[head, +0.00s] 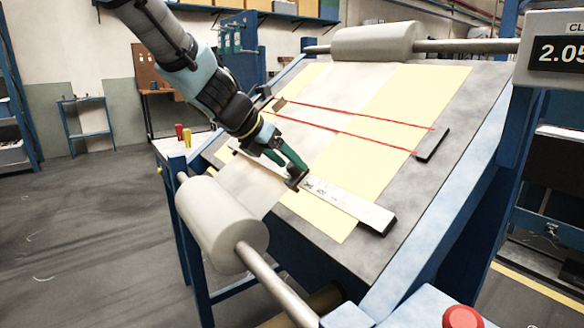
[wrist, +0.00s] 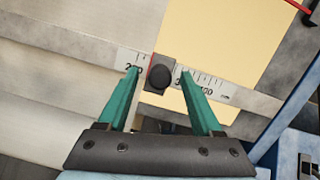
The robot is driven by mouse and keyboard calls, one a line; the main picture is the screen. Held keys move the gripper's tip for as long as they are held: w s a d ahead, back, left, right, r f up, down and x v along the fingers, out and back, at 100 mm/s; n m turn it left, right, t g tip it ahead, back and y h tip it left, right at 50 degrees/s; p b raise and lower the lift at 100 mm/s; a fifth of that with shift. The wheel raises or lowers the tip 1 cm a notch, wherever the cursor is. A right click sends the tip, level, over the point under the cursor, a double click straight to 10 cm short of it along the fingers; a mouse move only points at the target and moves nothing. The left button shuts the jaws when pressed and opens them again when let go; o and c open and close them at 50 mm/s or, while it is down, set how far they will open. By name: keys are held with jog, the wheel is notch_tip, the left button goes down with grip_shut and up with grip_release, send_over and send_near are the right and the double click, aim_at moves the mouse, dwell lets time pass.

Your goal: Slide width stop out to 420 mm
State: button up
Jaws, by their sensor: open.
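The width stop (wrist: 160,77) is a dark block with a round black knob, set on the pale scale bar (wrist: 228,94). In the wrist view it stands between printed numbers, and a thin red line shows at its left edge. In the head view the stop (head: 297,181) is partly hidden behind my fingers, near the middle of the scale bar (head: 350,204). My gripper (wrist: 160,72) has its two green fingers apart, one on each side of the knob. I cannot tell whether either finger touches it. In the head view my gripper (head: 291,170) reaches down to the bar.
A sloped table (head: 440,185) carries yellow sheet and pale fabric. Red cords (head: 350,133) cross it above the bar. A grey roller (head: 222,222) lies at the front left, another (head: 375,42) at the back. A red button (head: 462,317) and a display (head: 560,52) stand at right.

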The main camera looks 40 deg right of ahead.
jog(key=shift+x, duration=1)
grip_shut()
dwell(0.8)
